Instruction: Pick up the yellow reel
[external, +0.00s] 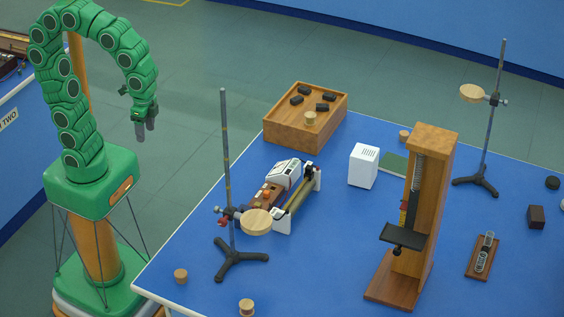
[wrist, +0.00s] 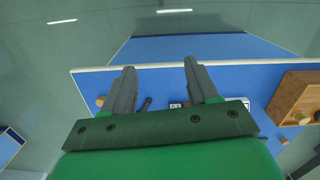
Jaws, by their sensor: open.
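Several small tan, reel-like pieces show in the external view, and I cannot tell which is the yellow reel. One spool-shaped piece (external: 246,308) stands at the front edge of the blue bench, and a plainer one (external: 181,276) stands left of it. Another spool-shaped piece (external: 310,118) is in the wooden tray, and one more (external: 404,136) sits near the far edge. My gripper (external: 145,135) hangs open and empty, left of the bench and apart from all of them. In the wrist view my gripper's fingers (wrist: 158,68) are spread, with a tan piece (wrist: 100,101) beside the left finger.
The wooden tray (external: 297,145) holds several black pieces. A stand with a round plate (external: 229,170), an instrument with a white housing (external: 285,173), a white box (external: 364,165) and a tall wooden stand (external: 430,180) rise from the bench. The front left bench top is partly clear.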

